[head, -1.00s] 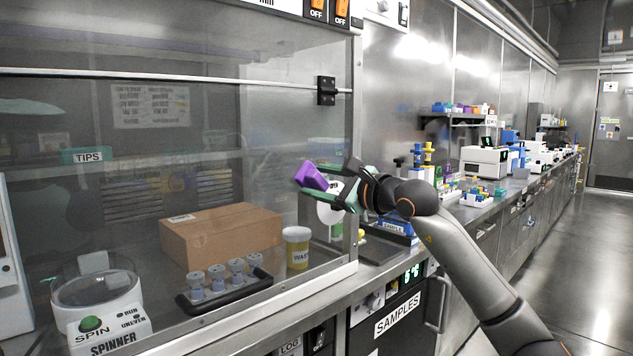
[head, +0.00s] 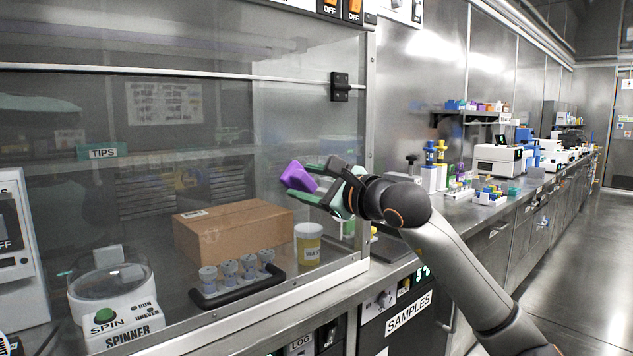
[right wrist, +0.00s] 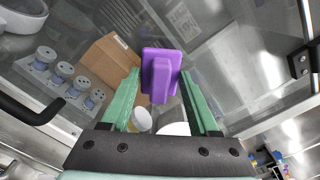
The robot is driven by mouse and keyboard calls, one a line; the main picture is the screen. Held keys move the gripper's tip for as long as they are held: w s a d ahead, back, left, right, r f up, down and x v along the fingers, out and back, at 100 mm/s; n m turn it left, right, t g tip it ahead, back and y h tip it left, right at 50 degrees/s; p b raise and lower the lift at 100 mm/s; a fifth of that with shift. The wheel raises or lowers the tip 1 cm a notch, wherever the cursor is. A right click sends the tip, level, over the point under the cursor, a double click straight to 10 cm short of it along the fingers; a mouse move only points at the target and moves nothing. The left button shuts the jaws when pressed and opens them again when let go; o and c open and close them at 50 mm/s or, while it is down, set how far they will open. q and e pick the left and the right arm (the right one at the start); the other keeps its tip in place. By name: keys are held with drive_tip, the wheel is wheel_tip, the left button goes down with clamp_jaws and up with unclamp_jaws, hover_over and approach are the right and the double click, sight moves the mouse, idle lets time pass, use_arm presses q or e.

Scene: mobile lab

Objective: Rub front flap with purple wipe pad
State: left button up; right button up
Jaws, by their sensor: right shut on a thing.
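The purple wipe pad (head: 298,177) is held at the tips of my right gripper (head: 318,183), in front of the glass. In the right wrist view the pad (right wrist: 161,75) sits between the two green fingers of my right gripper (right wrist: 160,85), with its flat face toward the glass. The front flap (head: 180,130) is the large clear pane of the enclosure, with a dark hinge or bracket at its right edge. I cannot tell whether the pad touches the pane. My left gripper is not in view.
A steel counter (head: 480,210) with lab devices runs off to the right. The aisle floor (head: 580,260) is clear.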

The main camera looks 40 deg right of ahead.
drive_tip(key=shift+s+a, duration=0.1)
drive_tip(key=shift+a, duration=1.7)
drive_tip(key=shift+s+f+b, duration=0.15)
drive_tip(key=shift+s+b, duration=0.35)
drive_tip(key=shift+s, duration=0.05)
drive_tip(key=s, duration=0.1)
drive_tip(key=s+b, duration=0.2)
drive_tip(key=shift+s+d, duration=0.25)
drive_tip(key=shift+s+r, duration=0.2)
drive_tip(key=shift+s, duration=0.45)
drive_tip(key=shift+s, duration=0.1)
